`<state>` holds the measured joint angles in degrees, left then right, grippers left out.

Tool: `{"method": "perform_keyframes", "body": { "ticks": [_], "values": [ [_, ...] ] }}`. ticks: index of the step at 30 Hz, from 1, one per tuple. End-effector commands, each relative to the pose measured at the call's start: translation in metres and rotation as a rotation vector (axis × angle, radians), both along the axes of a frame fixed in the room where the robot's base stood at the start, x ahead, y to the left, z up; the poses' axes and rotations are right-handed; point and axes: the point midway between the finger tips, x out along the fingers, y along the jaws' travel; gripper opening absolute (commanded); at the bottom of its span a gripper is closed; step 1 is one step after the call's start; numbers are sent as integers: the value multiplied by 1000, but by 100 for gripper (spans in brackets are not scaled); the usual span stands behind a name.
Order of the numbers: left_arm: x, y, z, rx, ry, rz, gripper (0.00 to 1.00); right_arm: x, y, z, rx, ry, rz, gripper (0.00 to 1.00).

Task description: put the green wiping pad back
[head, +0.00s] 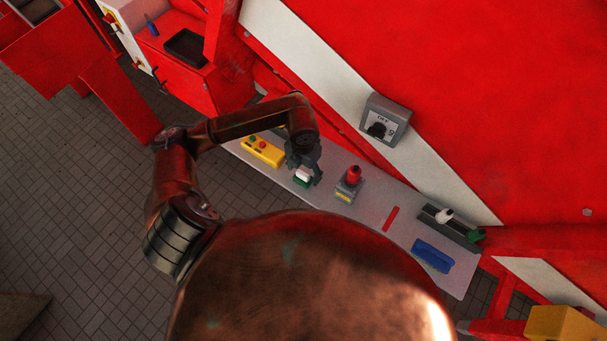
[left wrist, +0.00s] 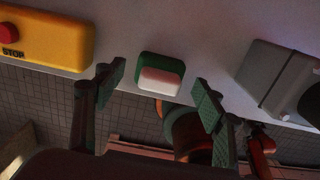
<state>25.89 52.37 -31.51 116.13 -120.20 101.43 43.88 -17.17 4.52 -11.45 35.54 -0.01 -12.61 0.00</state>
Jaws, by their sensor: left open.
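The green wiping pad (head: 301,183), green with a pale block on top, lies on the grey shelf near its front edge. It also shows in the left wrist view (left wrist: 161,65), between and just beyond my fingertips. My left gripper (head: 304,168) is open and empty above the pad, with its two fingers (left wrist: 158,92) spread to either side of it. I cannot tell whether a finger touches the pad. My right gripper is not in view.
A grey dial box (head: 385,119) is on the red wall.

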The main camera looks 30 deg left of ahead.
Motion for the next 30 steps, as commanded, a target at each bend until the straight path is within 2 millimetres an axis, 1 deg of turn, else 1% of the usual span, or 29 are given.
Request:
{"method": "perform_keyframes", "body": {
  "ticks": [3,9,12,15,19,27,29,30],
  "values": [
    [2,0,24,1,-7,-2,64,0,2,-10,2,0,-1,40],
    [2,0,65,1,-6,-2,64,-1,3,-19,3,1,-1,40],
    [1,1,80,1,-4,-2,64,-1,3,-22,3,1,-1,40],
    [0,0,90,0,-3,-1,64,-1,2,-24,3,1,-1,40],
    [0,1,97,0,-1,0,64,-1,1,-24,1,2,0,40],
    [-1,0,97,-1,0,0,64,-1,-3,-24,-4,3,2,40],
    [-1,-3,97,-13,2,-5,64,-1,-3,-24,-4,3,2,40],
    [-3,-9,95,-36,4,-13,64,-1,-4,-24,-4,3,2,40]
  ]
}}
